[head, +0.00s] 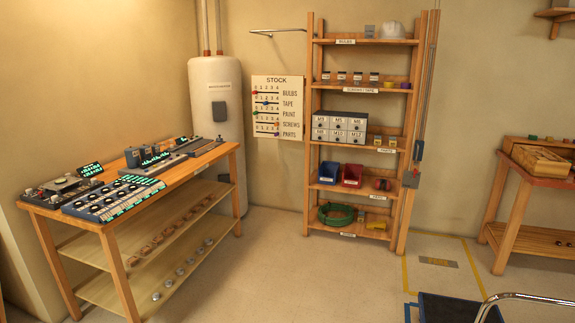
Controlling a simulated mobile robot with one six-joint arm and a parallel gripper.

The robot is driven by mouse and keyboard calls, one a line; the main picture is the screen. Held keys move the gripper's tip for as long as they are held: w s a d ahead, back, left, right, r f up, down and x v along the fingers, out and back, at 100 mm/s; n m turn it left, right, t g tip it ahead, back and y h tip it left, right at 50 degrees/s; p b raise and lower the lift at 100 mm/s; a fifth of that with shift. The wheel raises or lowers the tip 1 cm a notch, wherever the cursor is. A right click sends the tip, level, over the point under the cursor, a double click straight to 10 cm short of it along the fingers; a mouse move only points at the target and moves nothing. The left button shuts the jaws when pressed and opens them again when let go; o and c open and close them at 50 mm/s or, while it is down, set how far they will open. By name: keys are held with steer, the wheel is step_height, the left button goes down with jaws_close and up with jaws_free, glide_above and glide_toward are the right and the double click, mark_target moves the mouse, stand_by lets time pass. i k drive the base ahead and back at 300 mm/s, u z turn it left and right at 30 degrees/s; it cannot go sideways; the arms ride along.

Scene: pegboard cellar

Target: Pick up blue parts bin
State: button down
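The blue parts bin (328,173) sits on a lower shelf of the wooden shelf unit (308,130) against the back wall. It stands upright at the left end of that shelf, beside a red bin (352,175) with a small gap between them. My gripper is not in view.
A wooden bench (85,221) with electronic gear stands at the left. A white water tank (217,85) is behind it. Another wooden table (515,215) is at the right. A dark blue object (450,308) and a metal rail (530,297) are at the lower right. The middle floor is clear.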

mark_target(328, 171)
steer(key=z, duration=0.1)
steer(key=i, duration=4)
